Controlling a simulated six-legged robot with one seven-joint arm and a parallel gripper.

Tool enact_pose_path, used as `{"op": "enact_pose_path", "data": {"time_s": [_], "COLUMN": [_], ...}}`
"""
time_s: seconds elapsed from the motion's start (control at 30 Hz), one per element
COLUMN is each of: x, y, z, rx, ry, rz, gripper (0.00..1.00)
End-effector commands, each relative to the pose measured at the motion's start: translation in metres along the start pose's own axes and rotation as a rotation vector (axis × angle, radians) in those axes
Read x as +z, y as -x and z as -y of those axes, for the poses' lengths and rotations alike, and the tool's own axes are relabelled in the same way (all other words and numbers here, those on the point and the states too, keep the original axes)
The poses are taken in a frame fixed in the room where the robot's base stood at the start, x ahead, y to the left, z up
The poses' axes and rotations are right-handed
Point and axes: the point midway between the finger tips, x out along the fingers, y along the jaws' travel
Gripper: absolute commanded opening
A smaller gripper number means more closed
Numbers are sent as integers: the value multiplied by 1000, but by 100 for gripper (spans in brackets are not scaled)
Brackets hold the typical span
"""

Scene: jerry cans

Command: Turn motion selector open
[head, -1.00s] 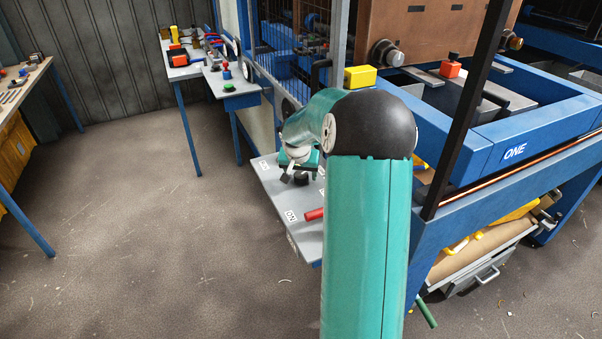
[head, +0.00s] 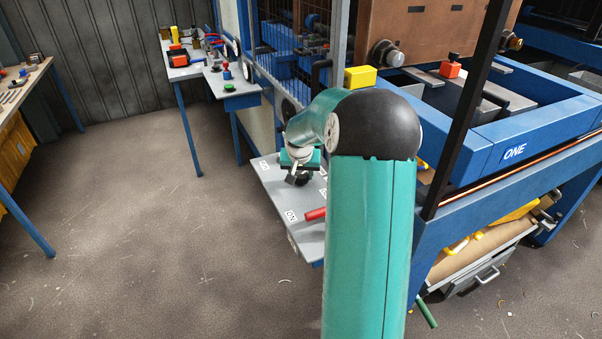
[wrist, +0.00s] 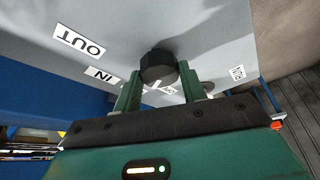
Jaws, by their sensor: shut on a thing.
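A black faceted knob (wrist: 158,67) stands on the grey control panel (wrist: 200,30) in the wrist view. I take it to be the motion selector. My gripper (wrist: 160,80) has one green finger on each side of the knob and is shut on it. In the head view my gripper (head: 299,177) is over the panel (head: 282,222), and the fingers mostly hide the knob. White labels "OUT" (wrist: 79,40) and "IN" (wrist: 100,74) lie left of the knob. A small label partly behind a finger is hard to read.
A red handle (head: 315,213) sticks out over the panel near my arm. The blue machine frame (head: 450,225) stands close on the right. A blue-legged table (head: 238,90) with coloured knobs stands farther back. The floor on the left is clear.

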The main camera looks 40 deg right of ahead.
Motion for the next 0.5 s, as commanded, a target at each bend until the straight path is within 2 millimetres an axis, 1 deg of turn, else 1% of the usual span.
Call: {"op": "enact_pose_path", "data": {"time_s": [0.03, 0.5], "x": [4, 3], "y": [-1, -1], "z": [-1, -4], "rx": [-7, -150], "ry": [23, 357], "rz": [10, 12], "gripper": [19, 19]}}
